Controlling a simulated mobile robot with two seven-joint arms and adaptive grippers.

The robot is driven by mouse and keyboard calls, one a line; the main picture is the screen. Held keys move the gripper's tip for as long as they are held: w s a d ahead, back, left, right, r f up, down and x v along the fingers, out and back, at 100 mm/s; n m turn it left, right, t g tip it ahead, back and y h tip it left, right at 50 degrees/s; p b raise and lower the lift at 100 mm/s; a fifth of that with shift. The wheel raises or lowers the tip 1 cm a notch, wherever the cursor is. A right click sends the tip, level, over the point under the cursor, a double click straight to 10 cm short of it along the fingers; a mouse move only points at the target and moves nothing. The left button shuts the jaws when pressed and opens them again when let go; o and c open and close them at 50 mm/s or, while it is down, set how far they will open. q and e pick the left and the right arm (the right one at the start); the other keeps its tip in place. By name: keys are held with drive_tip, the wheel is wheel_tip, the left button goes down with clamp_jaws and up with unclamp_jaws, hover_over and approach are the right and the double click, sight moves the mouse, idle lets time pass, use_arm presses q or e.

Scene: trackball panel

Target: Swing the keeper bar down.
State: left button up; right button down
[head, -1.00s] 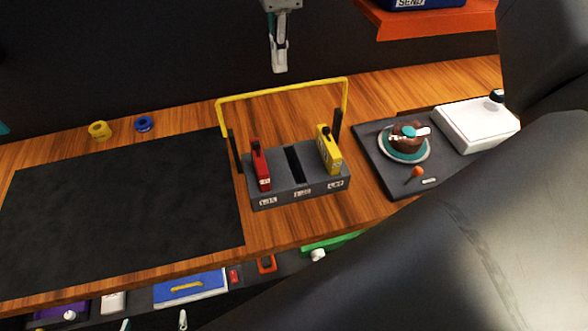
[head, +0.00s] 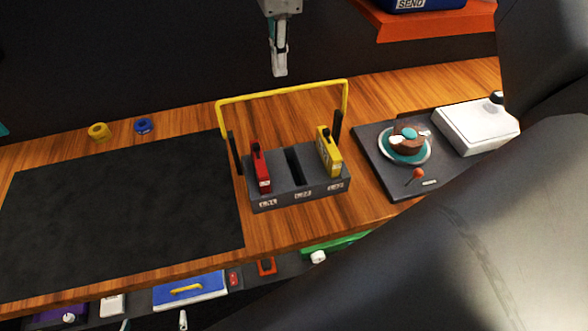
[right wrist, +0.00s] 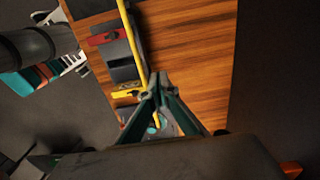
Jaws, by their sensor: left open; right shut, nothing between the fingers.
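The yellow keeper bar (head: 285,91) stands raised like a hoop over the dark grey rack (head: 300,190), its ends at two black posts. It also shows in the right wrist view (right wrist: 133,35). A red block (head: 261,168) and a yellow block (head: 328,152) stand in the outer slots; the middle slot is empty. My right gripper (head: 279,72) is shut and empty, pointing down just beyond the bar in the head view. In the right wrist view its fingertips (right wrist: 160,80) appear close beside the bar; I cannot tell whether they touch. My left gripper is not in view.
A panel with a brown and teal trackball (head: 406,138), a small red stick (head: 415,175) and a white box (head: 475,127) lies right of the rack. A black mat (head: 120,215) lies left. Yellow (head: 98,131) and blue (head: 144,125) rings sit behind the mat.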

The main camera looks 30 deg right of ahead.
drive_tip(key=shift+f, duration=0.1)
idle(0.5)
drive_tip(key=shift+f+b, duration=1.05)
drive_tip(key=shift+f, duration=1.9)
drive_tip(key=shift+s, duration=0.1)
drive_tip(key=s+a+b, duration=0.2)
drive_tip(key=s, duration=0.8)
drive_tip(key=shift+s+a, duration=0.2)
drive_tip(key=shift+a, duration=0.2)
idle(0.4)
drive_tip(key=shift+r, duration=0.15)
